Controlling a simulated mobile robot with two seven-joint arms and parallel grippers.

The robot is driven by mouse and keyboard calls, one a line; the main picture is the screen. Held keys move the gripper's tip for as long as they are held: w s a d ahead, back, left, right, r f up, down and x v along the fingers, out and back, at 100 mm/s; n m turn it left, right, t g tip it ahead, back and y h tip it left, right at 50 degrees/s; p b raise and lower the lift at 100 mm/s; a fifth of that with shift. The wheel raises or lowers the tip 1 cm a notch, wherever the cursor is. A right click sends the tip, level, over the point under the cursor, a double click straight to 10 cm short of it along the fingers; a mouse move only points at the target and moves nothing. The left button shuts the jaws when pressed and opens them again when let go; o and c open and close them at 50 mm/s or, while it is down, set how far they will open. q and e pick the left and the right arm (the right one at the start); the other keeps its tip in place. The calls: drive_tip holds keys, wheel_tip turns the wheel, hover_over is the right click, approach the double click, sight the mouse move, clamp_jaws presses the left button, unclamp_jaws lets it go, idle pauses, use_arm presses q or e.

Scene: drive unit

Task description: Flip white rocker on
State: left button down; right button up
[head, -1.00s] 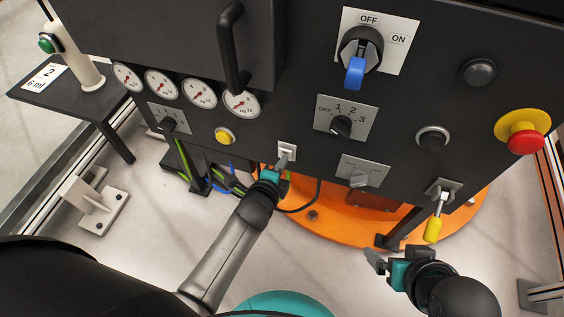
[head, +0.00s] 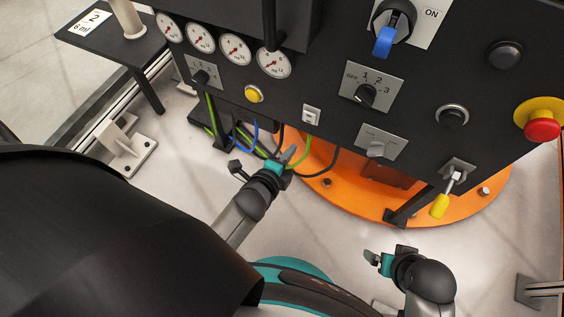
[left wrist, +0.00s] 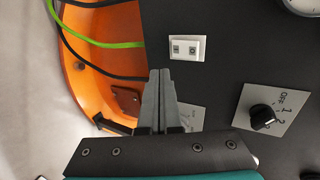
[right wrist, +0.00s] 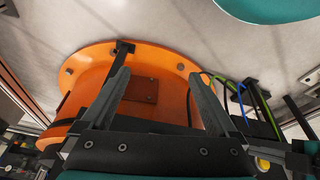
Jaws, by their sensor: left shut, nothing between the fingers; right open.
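The white rocker (head: 311,115) is a small white switch low on the black panel (head: 420,147). In the left wrist view the rocker (left wrist: 187,48) shows two marked halves, and I cannot tell which half is pressed. My left gripper (head: 289,155) is shut and empty, below and a little left of the rocker and apart from it. Its fingers (left wrist: 163,75) show just below the rocker in the left wrist view. My right gripper (head: 370,256) is open and empty, low over the floor; its spread fingers (right wrist: 157,90) show in the right wrist view.
Near the rocker are a yellow button (head: 254,94), a black selector knob (head: 366,95) and a grey switch plate (head: 377,146). A yellow-handled lever (head: 440,205) hangs at right. Loose cables (head: 247,141) hang under the panel. An orange round base (head: 345,205) stands below.

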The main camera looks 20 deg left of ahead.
use_arm(q)
drive_tip(key=shift+s+a+r+p, duration=0.15)
drive_tip(key=shift+s+p, duration=0.1)
drive_tip(key=shift+s, duration=0.85)
drive_tip(key=shift+s+d+r+p, duration=0.15)
drive_tip(key=shift+s+p, duration=0.1)
drive_tip(key=shift+s, duration=0.8)
use_arm(e)
drive_tip(key=shift+s+f+g, duration=0.15)
drive_tip(key=shift+s+f, duration=0.1)
drive_tip(key=shift+f, duration=0.4)
drive_tip(key=shift+s+f+g, duration=0.15)
drive_tip(key=shift+s+f, duration=0.05)
drive_tip(key=shift+f, duration=0.45)
use_arm(q)
drive_tip(key=shift+a, duration=0.1)
